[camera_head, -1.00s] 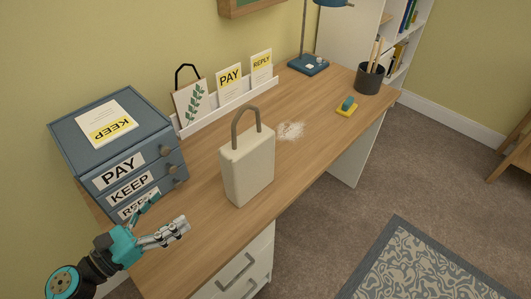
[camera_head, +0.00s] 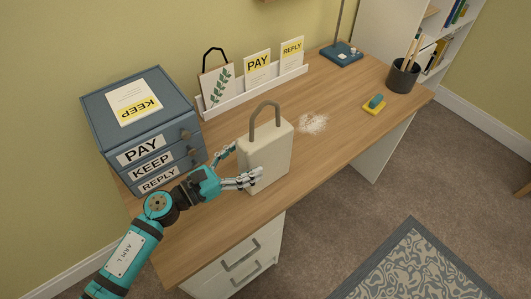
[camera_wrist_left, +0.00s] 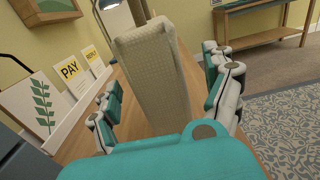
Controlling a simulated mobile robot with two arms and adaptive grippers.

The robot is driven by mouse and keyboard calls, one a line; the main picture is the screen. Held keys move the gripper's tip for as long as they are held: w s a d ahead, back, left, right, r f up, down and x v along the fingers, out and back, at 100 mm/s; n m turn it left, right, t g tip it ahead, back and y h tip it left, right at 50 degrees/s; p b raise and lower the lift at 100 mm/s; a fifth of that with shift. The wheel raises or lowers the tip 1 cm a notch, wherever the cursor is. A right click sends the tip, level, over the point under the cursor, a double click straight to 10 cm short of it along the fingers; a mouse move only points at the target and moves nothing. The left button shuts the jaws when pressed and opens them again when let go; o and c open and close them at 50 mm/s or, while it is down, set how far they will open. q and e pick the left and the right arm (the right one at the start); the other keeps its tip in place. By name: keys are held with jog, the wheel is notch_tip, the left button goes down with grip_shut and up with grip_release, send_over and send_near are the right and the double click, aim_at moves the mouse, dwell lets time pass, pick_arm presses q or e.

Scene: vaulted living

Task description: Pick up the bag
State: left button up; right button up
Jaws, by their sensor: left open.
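A cream, upright box-shaped bag (camera_head: 266,158) with a grey arched handle (camera_head: 264,116) stands on the wooden desk (camera_head: 330,165). My left gripper (camera_head: 243,164) is open at the bag's left side, one finger towards the back and others along its front. I cannot tell if the fingers touch it. In the left wrist view the bag (camera_wrist_left: 155,70) rises between the spread teal and white fingers (camera_wrist_left: 165,90). My right gripper is not in view.
A blue drawer box (camera_head: 140,130) labelled PAY, KEEP and REPLY stands close behind my left arm. A white card rack (camera_head: 262,90) runs along the wall. A lamp base (camera_head: 342,55), pen cup (camera_head: 403,76) and sponge (camera_head: 374,104) sit at the far end.

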aim_at(259, 149)
pick_arm(q)
jog(key=shift+w+d+r, duration=0.1)
jog(key=shift+w+d, duration=0.1)
jog(key=p+x, duration=0.2)
jog(key=x, duration=0.2)
jog(key=shift+w+d+r, duration=0.1)
jog(key=shift+w+d, duration=0.15)
jog(key=shift+w, duration=0.05)
jog(key=shift+c, duration=0.7)
jog(key=c, duration=1.2)
jog(key=shift+r, duration=0.1)
